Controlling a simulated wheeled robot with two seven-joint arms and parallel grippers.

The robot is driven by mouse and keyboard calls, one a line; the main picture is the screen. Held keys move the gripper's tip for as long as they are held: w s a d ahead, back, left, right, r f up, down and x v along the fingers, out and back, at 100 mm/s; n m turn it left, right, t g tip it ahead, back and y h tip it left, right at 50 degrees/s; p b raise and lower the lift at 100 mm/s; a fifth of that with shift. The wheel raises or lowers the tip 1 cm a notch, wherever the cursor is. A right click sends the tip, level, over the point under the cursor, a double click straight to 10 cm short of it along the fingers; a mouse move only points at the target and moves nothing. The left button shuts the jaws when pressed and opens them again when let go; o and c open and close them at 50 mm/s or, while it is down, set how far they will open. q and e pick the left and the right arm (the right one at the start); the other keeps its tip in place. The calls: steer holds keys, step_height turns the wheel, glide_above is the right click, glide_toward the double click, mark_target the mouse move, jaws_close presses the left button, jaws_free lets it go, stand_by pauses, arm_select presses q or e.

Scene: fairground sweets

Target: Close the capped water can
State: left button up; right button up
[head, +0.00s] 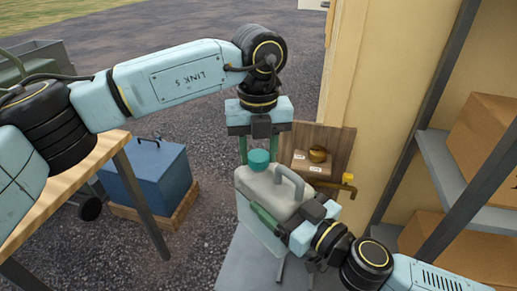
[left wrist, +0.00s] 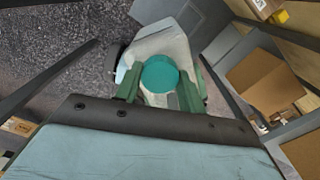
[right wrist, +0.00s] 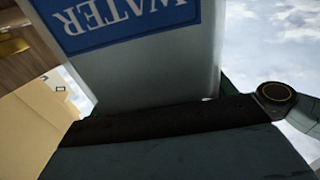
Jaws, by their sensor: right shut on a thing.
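The water can (head: 258,187) is pale grey with a handle, seen in the head view below my left gripper. A teal round cap (head: 259,160) is at the can's top, by the handle; whether it is seated cannot be told. My left gripper (head: 260,156) points down with its fingers apart on either side of the cap. In the left wrist view the cap (left wrist: 160,74) shows between the fingers. My right gripper (head: 284,224) is shut on the can from the lower right. In the right wrist view the can's wall (right wrist: 150,75) carries a blue WATER label (right wrist: 125,18).
The can is over a grey surface (head: 240,262). A wooden table (head: 85,185) and a blue box (head: 150,175) are at left. Shelves with cardboard boxes (head: 485,140) stand at right.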

arm_select(q)
steer(key=shift+c, duration=1.4)
steer(key=m, duration=0.4)
steer(key=shift+m, duration=0.4)
steer(key=m, duration=0.8)
steer(key=shift+m, duration=0.4)
steer(key=m, duration=0.5)
steer(key=o, duration=1.2)
steer(key=shift+c, duration=0.2)
step_height(320, 180, up, 12)
